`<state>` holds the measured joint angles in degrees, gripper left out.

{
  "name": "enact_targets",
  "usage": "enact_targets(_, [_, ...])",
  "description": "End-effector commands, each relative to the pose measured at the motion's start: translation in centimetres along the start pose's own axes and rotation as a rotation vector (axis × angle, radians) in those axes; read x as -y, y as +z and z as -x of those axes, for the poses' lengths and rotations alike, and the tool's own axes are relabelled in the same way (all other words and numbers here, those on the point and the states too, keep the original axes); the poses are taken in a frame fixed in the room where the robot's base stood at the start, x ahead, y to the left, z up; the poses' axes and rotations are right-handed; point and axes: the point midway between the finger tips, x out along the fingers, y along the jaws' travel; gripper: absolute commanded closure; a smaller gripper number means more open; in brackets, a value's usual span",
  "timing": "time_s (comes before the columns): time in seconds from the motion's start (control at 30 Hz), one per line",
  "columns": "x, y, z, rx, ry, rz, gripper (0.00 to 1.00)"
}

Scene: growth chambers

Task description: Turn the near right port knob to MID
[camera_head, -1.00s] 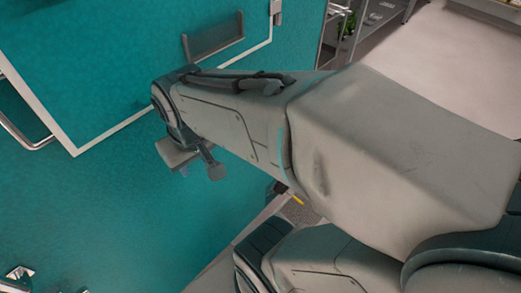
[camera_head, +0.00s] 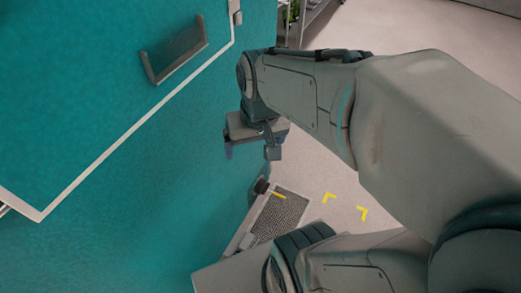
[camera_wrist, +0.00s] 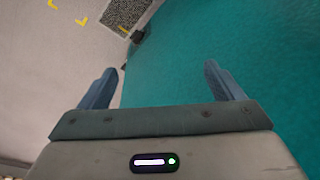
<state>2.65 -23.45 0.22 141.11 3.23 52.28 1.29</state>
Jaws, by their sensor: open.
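My gripper (camera_head: 250,152) hangs beside the teal chamber wall (camera_head: 130,215), with its fingers pointing down in the head view. In the wrist view my gripper (camera_wrist: 163,82) is open, with nothing between its fingers. A small dark knob-like part (camera_head: 261,186) sticks out at the wall's lower right edge, with a short yellow strip beside it. It lies below my gripper in the head view and also shows beyond the fingers in the wrist view (camera_wrist: 137,36), apart from them. I cannot tell which port it belongs to, or its setting. No MID mark is readable.
A door panel with a pale border (camera_head: 130,130) and a grey handle (camera_head: 176,52) is at the upper left. A speckled dark grille (camera_head: 281,214) lies beyond the wall's edge. Yellow corner marks (camera_head: 328,197) are on the pale open floor (camera_head: 330,165). Shelving stands at the top.

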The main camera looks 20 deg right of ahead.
Motion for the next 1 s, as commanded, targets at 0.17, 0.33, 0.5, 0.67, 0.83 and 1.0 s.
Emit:
enact_targets(0.17, [-1.0, -1.8, -6.3, 0.150, -0.069, -0.177, 0.13])
enact_targets(0.33, [-2.6, -3.5, -11.8, 0.280, -0.163, -0.363, 0.13])
enact_targets(0.5, [-4.1, -5.4, -17.9, 0.401, -0.270, -0.549, 0.13])
enact_targets(0.67, [-5.8, -7.0, -24.0, 0.502, -0.383, -0.727, 0.13])
enact_targets(0.83, [-8.3, -8.2, -30.8, 0.596, -0.525, -0.917, 0.13])
enact_targets(1.0, [-11.5, -8.8, -37.7, 0.671, -0.686, -1.111, 0.13])
